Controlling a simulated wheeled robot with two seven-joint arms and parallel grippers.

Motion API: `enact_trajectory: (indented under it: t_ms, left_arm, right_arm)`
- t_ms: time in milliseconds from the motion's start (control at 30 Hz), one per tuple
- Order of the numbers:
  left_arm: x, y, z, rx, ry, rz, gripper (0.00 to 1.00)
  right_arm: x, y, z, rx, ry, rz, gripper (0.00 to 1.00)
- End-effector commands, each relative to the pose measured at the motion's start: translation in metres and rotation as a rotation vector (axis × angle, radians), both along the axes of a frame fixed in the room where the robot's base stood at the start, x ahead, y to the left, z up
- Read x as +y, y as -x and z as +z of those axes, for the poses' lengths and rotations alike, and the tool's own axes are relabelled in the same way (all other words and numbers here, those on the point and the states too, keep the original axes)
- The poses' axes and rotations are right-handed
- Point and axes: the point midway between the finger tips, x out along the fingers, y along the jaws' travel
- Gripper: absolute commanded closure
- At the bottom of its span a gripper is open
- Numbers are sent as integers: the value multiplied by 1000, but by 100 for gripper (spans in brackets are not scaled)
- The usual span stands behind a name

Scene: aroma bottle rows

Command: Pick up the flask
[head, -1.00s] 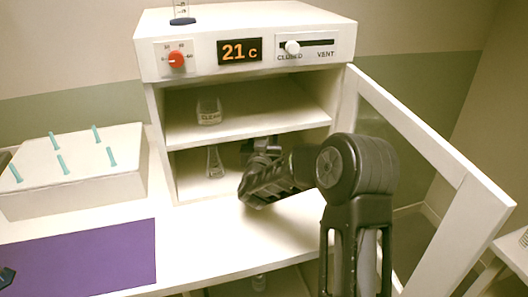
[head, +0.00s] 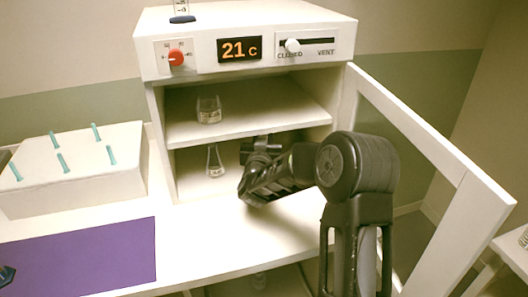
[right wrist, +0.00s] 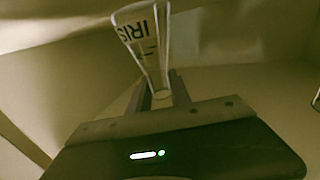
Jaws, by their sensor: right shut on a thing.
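A clear flask (right wrist: 148,45) with a dark label reading IRIS shows in the right wrist view. My right gripper (right wrist: 160,88) is shut on its narrow part. In the head view my right gripper (head: 262,146) is inside the lower compartment of the white cabinet (head: 160,140), and I cannot make out the held flask behind it. Another clear flask (head: 215,161) stands upright on the compartment floor, to the left of the gripper. My left gripper is not in view.
A glass beaker (head: 208,110) stands on the shelf above. The cabinet door (head: 430,150) is swung open at the right, beside my arm. A white block with teal pegs (head: 75,170) and a purple mat (head: 80,260) lie at the left. The counter before the cabinet is clear.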

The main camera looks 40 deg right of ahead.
Motion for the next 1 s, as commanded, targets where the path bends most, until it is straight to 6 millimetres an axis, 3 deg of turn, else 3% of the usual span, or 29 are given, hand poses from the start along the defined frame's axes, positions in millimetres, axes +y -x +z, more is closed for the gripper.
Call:
enact_trajectory:
  t_ms: [133, 1000]
  left_arm:
    - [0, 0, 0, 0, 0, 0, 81]
    - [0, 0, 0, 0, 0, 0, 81]
  right_arm:
    - [0, 0, 0, 0, 0, 0, 100]
    - [0, 0, 0, 0, 0, 0, 100]
